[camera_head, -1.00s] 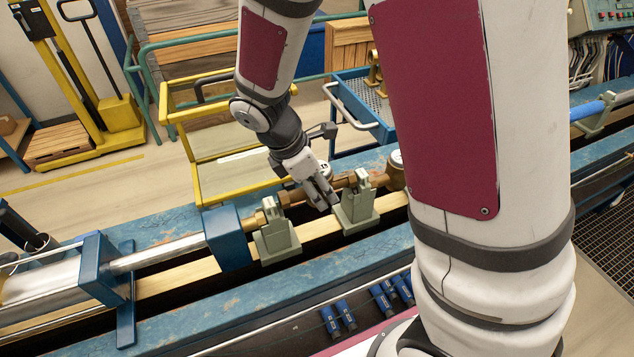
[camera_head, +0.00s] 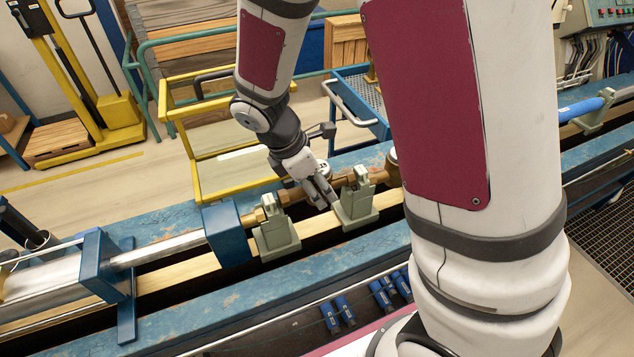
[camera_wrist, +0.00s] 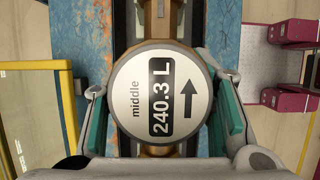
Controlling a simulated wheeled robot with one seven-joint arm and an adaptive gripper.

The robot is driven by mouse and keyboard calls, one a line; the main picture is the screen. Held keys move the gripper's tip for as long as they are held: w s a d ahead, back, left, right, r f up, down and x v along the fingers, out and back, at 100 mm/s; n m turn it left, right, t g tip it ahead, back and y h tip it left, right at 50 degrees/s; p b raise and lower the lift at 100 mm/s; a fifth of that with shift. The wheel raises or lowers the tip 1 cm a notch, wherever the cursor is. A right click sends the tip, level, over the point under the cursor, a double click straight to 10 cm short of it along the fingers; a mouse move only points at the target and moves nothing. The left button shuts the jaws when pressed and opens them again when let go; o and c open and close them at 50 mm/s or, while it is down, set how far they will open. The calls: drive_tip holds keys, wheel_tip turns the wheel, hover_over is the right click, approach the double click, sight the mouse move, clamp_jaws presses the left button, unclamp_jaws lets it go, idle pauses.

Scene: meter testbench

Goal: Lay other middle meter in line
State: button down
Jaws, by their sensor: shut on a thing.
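The middle meter (camera_wrist: 160,98) fills the centre of the wrist view. In the head view my gripper (camera_head: 325,196) is low over the bench, between two grey-green supports (camera_head: 276,238) and (camera_head: 356,208). The meter's face (camera_head: 322,168) shows there only in part, behind the gripper. Whether the meter rests on the bench is hidden.
The blue bench (camera_head: 190,300) runs diagonally, with a silver pipe (camera_head: 160,252) and blue bracket (camera_head: 228,235) at left. Another brass body (camera_head: 392,168) is partly hidden by my arm. A yellow-framed cart (camera_head: 197,165) and blue trolley (camera_head: 365,110) stand behind the bench.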

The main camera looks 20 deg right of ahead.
drive_tip(key=shift+f, duration=0.15)
drive_tip(key=shift+f+b, duration=0.6)
drive_tip(key=shift+f, duration=0.6)
drive_tip(key=shift+f, duration=0.3)
idle(0.7)
drive_tip(key=c, duration=0.6)
unclamp_jaws()
drive_tip(key=shift+c, duration=0.2)
drive_tip(key=shift+r+p, duration=2.7)
drive_tip(key=shift+r, duration=2.55)
